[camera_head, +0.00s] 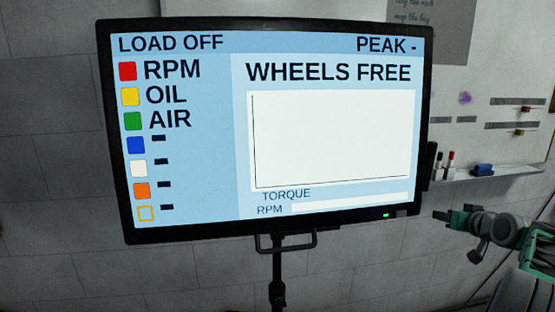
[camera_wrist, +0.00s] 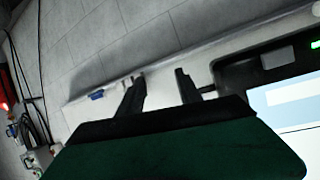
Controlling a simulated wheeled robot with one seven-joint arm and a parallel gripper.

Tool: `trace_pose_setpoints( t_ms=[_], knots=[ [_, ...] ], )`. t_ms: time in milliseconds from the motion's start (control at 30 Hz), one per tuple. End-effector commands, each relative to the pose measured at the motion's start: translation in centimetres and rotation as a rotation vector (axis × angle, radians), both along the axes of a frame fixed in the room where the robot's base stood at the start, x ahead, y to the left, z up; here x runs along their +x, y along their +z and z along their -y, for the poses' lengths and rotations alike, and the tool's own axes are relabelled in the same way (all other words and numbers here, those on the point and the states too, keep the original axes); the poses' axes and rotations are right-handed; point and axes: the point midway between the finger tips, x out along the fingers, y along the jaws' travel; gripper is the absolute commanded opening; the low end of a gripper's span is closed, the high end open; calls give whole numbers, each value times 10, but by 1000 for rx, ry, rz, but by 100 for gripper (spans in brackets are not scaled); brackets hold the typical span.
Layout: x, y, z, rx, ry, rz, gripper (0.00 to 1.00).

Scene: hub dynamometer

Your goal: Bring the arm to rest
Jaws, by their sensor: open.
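My gripper (camera_head: 452,216) is at the right of the head view, beside the lower right corner of the monitor and below the whiteboard tray. In the wrist view my gripper (camera_wrist: 158,77) shows two dark fingers spread apart with nothing between them. My green and grey arm comes in from the right edge of the head view, raised in the air.
A monitor (camera_head: 423,110) on a dark stand (camera_head: 277,270) reads "LOAD OFF" and "WHEELS FREE"; its corner shows close by in the wrist view (camera_wrist: 240,75). A whiteboard tray (camera_head: 500,174) holds markers and a blue eraser (camera_head: 482,170). Cables hang at the wrist view's left.

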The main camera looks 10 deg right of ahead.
Motion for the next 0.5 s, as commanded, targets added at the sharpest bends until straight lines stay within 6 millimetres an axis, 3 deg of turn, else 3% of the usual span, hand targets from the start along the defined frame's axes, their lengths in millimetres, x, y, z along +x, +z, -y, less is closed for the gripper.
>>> trace_pose_setpoints(
  t_ms=[33, 100, 167, 200, 267, 333, 400, 500],
  knots=[
    [-16, -44, 1, 68, -39, -102, 42],
    [-45, -99, -3, 160, -95, -245, 42],
    [-76, -141, -13, 241, -146, -369, 42],
    [-101, -165, -23, 293, -184, -454, 42],
    [-139, -194, -46, 367, -236, -581, 42],
    [-178, -215, -89, 435, -276, -731, 42],
    [-212, -226, -141, 473, -295, -870, 42],
    [-252, -226, -221, 459, -279, -1032, 42]
  ],
)
